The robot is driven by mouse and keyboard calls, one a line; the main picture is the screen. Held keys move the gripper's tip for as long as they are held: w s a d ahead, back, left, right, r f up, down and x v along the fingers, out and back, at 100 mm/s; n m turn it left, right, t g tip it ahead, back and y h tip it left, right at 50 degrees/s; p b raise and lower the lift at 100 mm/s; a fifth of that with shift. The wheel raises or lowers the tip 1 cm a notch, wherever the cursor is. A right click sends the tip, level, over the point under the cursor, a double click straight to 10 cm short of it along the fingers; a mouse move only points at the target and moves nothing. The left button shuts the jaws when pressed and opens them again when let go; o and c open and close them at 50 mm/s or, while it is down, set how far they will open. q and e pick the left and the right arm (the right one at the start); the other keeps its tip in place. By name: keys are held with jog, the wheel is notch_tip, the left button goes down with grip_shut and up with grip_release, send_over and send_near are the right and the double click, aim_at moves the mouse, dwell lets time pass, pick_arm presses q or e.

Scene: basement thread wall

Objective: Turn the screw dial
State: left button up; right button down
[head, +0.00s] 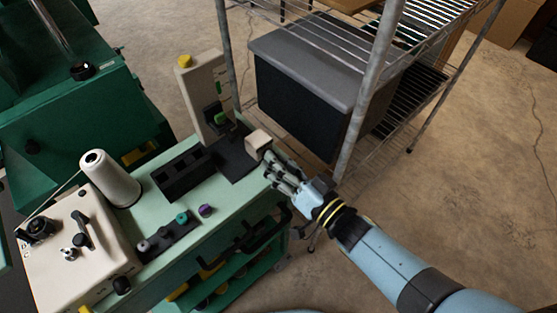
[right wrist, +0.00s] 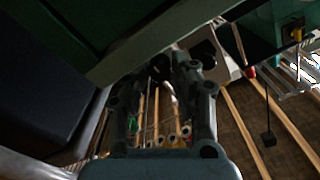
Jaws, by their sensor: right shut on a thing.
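A small beige block (head: 258,141) sits at the right end of the green bench, beside a black base plate (head: 236,158). My right gripper (head: 271,163) reaches in from the right, with its fingertips at the near side of this block. It is shut on a small dark part there, which I take to be the screw dial; the fingers mostly hide it. In the right wrist view, a dark rounded part (right wrist: 160,68) shows between the fingertips of my right gripper (right wrist: 166,76). The dial's markings cannot be made out. My left gripper is not in view.
A beige upright stand (head: 203,92) with a yellow knob rises behind the plate. A thread cone (head: 108,178), a black tray (head: 183,175) and a beige machine (head: 75,240) occupy the bench. A wire shelf post (head: 367,95) stands close behind my right arm, with a grey-lidded bin (head: 300,105).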

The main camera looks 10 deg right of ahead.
jog(key=c, duration=1.1)
grip_release()
jog(key=v, duration=1.2)
